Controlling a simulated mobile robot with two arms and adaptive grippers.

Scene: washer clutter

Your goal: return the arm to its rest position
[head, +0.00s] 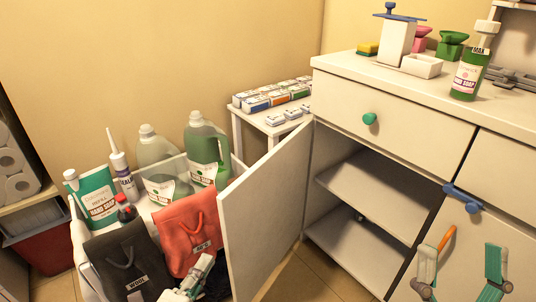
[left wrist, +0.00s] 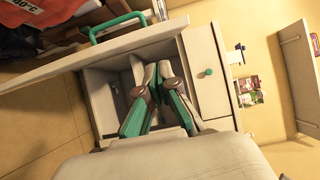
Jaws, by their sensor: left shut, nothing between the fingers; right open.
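My left gripper (head: 196,276) is low in the head view, left of the open white cabinet door (head: 262,215) and in front of the red bag. In the left wrist view its green and grey fingers (left wrist: 158,82) are together with nothing between them, with the open cabinet (left wrist: 105,95) beyond. My right gripper (head: 461,262) is at the lower right of the head view, its two fingers wide apart and empty, in front of the lower right cabinet front. Its arm is out of view.
A white bin (head: 78,240) holds a grey bag (head: 122,262), a red bag (head: 188,232) and several bottles. Boxes (head: 257,103) sit on a small white table (head: 240,128). The counter (head: 440,88) carries a green soap bottle (head: 469,73). The cabinet shelves (head: 375,195) look bare.

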